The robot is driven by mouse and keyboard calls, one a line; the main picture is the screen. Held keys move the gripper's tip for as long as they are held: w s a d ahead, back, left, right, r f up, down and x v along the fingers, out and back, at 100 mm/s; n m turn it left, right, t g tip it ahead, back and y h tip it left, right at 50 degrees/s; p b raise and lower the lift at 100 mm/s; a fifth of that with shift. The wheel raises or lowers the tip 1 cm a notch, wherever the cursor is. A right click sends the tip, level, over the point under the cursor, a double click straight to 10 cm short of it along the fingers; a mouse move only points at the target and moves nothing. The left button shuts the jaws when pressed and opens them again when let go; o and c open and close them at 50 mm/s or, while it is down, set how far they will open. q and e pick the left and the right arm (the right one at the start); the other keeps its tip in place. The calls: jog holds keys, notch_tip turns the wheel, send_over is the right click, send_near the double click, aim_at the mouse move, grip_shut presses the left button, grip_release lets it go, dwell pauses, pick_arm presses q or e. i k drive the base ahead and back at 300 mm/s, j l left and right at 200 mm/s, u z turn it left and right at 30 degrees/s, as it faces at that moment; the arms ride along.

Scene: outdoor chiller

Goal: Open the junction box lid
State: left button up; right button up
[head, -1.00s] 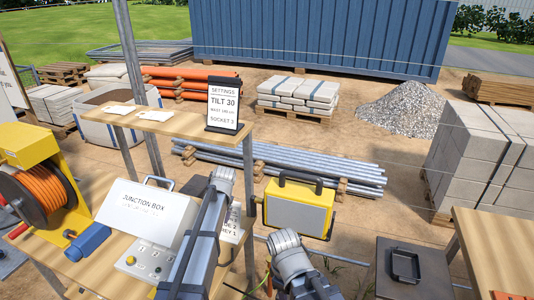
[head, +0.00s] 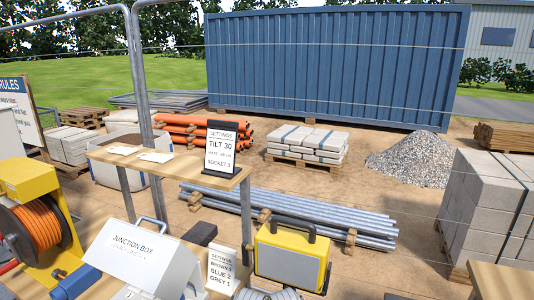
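The junction box (head: 128,247) is a white box with a sloped, labelled front panel, at the bottom left on the workbench. A blue-grey handle (head: 152,224) shows behind its top edge. The lower part of the box is cut off by the picture's bottom edge, and I cannot tell whether the lid is open or shut. Neither gripper is in view.
A settings card (head: 222,271) stands right of the box, near a yellow case (head: 290,258). An orange cable reel (head: 36,226) is at left. A wooden shelf (head: 185,170) with another settings sign (head: 220,148) rises behind the box. Pipes (head: 300,215) lie beyond.

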aim_at(161, 266)
jog(key=k, duration=1)
